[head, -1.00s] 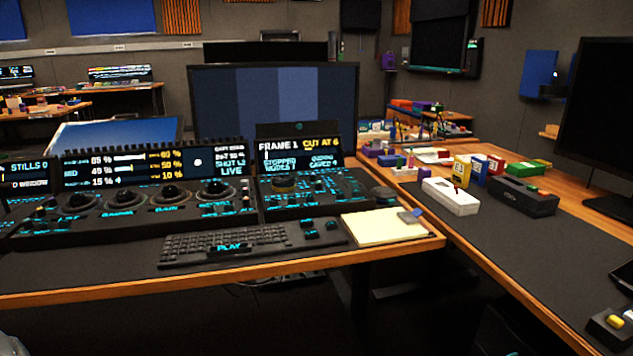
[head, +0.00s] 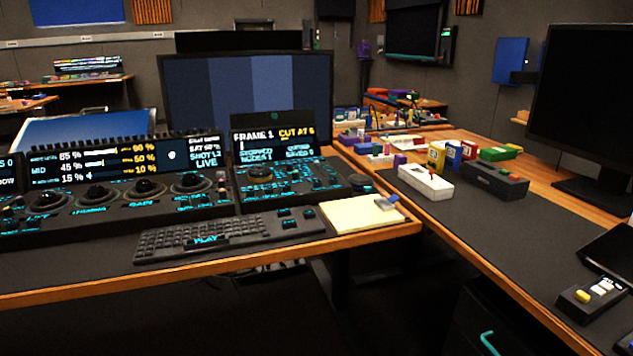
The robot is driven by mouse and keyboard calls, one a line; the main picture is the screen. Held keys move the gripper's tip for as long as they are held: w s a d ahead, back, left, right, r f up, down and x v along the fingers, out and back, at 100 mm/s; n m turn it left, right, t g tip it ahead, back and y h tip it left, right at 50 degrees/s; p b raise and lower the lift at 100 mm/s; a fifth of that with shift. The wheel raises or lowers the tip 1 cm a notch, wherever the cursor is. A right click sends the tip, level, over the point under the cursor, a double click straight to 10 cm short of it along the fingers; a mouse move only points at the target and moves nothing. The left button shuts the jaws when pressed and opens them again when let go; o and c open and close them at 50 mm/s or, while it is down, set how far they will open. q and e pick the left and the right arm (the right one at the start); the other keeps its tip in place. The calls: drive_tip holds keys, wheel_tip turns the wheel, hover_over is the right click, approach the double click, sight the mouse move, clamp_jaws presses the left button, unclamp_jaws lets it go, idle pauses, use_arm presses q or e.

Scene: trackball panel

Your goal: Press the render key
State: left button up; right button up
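The trackball panel (head: 110,203) stands on the desk at the left, with several trackballs and lit cyan labels. A second panel section (head: 290,187) with a small screen reading "FRAME 1" and "CUT AT 6" adjoins it on the right. A small box with a yellow key and pale keys (head: 594,297) lies at the far right of the side desk. Its labels are too small to read, and I cannot tell which key is the render key. Neither of my grippers shows in the head view.
A keyboard (head: 190,238) and a paper pad (head: 360,216) lie along the front desk edge. A white box (head: 425,182) and a black box (head: 495,179) sit on the right desk. A dark monitor (head: 580,115) stands behind. The right desk's dark mat (head: 500,228) is largely clear.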

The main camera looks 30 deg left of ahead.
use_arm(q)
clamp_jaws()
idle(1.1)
